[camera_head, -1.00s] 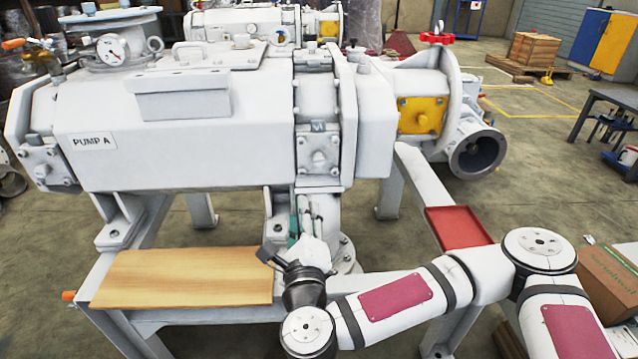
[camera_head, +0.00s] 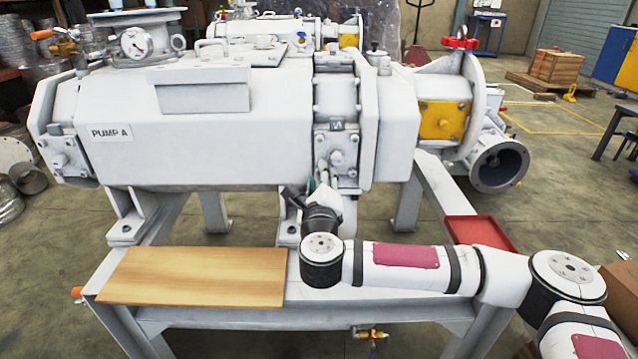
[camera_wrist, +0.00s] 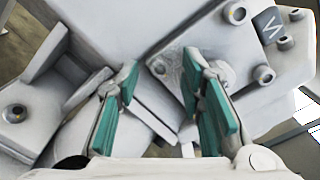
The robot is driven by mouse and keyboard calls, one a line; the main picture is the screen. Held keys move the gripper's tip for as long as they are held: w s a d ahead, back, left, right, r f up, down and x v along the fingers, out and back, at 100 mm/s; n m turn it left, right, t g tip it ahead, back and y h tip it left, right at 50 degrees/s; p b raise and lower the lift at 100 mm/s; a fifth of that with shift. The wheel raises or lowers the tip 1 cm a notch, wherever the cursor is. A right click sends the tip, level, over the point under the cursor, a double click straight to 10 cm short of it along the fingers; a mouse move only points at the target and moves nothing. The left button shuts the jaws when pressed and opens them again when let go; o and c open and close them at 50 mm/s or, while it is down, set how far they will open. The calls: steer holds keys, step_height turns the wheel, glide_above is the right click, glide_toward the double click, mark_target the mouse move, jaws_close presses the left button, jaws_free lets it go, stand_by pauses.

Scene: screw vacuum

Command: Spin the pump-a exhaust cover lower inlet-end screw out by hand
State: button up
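The white pump body (camera_head: 220,140) is labelled PUMP A. A square cover plate (camera_head: 337,158) with corner screws is on its right part, just above my gripper (camera_head: 322,188). I cannot tell for certain which is the lower inlet-end one. My gripper (camera_wrist: 160,82) is open, its teal-padded fingers apart with nothing between them. The right finger overlaps the plate and hides part of it.
A wooden board (camera_head: 195,277) lies on the frame at front left. A red tray (camera_head: 480,233) sits on the frame at right. A support foot (camera_head: 125,228) and frame beams surround the arm. In the wrist view a bracket (camera_wrist: 50,60) stands left of the fingers.

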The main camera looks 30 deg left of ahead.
steer(key=shift+w+a, duration=0.2)
jaws_close()
steer(key=shift+r, duration=0.1)
